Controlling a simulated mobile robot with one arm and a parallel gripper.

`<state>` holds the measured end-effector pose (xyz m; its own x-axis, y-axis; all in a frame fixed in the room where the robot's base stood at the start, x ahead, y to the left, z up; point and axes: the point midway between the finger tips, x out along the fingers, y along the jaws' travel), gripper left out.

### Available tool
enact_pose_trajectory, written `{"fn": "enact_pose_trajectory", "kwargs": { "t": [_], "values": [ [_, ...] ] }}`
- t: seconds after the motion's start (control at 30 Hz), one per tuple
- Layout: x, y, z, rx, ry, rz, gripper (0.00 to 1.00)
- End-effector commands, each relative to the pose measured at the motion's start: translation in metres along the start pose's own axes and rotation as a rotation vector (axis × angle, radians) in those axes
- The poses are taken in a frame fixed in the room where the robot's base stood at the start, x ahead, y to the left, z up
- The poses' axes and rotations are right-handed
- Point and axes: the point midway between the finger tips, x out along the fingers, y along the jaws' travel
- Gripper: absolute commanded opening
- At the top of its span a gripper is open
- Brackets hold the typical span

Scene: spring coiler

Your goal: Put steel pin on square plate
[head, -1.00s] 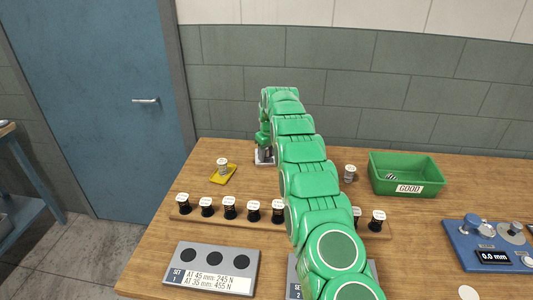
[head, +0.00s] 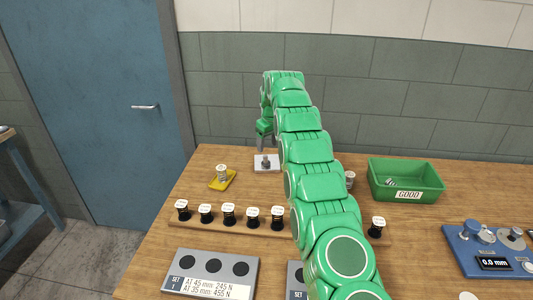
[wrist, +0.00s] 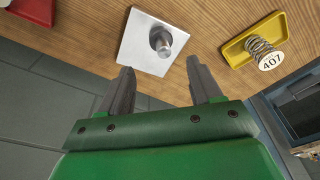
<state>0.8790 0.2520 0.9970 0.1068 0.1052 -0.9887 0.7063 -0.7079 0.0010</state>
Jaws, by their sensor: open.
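The steel pin (wrist: 161,40) is a short grey cylinder. It stands on the light grey square plate (wrist: 135,52), off to one side of the plate's middle in the wrist view. In the head view the pin (head: 265,161) shows upright on the plate (head: 274,167) at the back of the table. My gripper (wrist: 160,64) is open and empty, its two fingers apart from the pin. In the head view my gripper (head: 262,145) hangs above the plate and pin.
A yellow tray (head: 230,182) with a spring tagged 407 (wrist: 262,50) lies beside the plate. A red tray (wrist: 36,10) shows in the wrist view. A rack (head: 182,221) with several springs stands in front, and a green GOOD bin (head: 428,173) at right.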

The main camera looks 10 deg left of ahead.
Motion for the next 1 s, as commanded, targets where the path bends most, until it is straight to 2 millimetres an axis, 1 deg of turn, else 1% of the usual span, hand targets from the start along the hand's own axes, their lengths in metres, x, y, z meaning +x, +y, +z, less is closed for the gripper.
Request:
{"fn": "enact_pose_trajectory", "kwargs": {
  "t": [0.03, 0.1, 0.3, 0.7, 0.87, 1.0],
  "values": [
    [-0.009, 0.001, -0.001, 0.000, 0.002, 0.001, 0.64],
    [-0.018, 0.000, -0.001, -0.001, 0.002, 0.001, 0.64],
    [-0.033, -0.001, -0.001, -0.001, 0.000, 0.000, 0.64],
    [-0.040, -0.001, 0.001, 0.003, -0.002, -0.001, 0.64],
    [-0.053, 0.001, 0.013, 0.028, -0.013, -0.006, 0.64],
    [-0.076, 0.001, 0.030, 0.066, -0.024, -0.008, 0.64]
  ]
}}
